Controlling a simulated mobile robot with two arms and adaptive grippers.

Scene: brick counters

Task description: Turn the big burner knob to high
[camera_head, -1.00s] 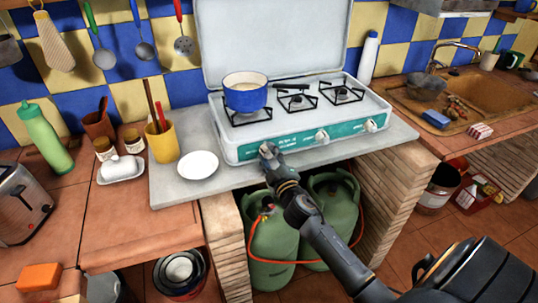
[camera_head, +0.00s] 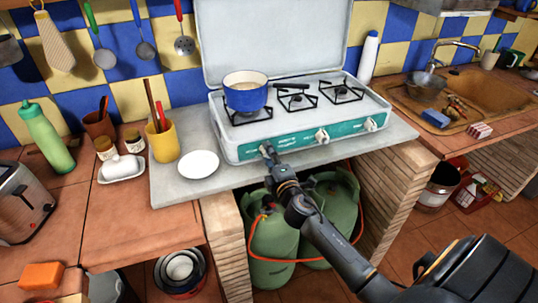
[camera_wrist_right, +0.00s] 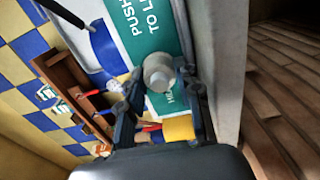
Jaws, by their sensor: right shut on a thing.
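The white stove (camera_head: 235,155) stands on a grey slab with its lid raised and a green front panel. My right gripper (camera_head: 267,148) is at the left end of that panel and hides the left knob in the head view. In the right wrist view, the pale round knob (camera_wrist_right: 158,72) sits between the fingers of my right gripper (camera_wrist_right: 160,80), which is shut on it. Two other knobs, a middle one (camera_head: 322,136) and a right one (camera_head: 370,125), are uncovered. A blue pot (camera_head: 246,95) stands on the left burner. My left gripper is not in view.
A white plate (camera_head: 198,164) lies left of the stove, beside a yellow utensil cup (camera_head: 163,146). Green gas bottles (camera_head: 272,240) with an orange hose stand below the slab. A sink (camera_head: 470,88) is at the right.

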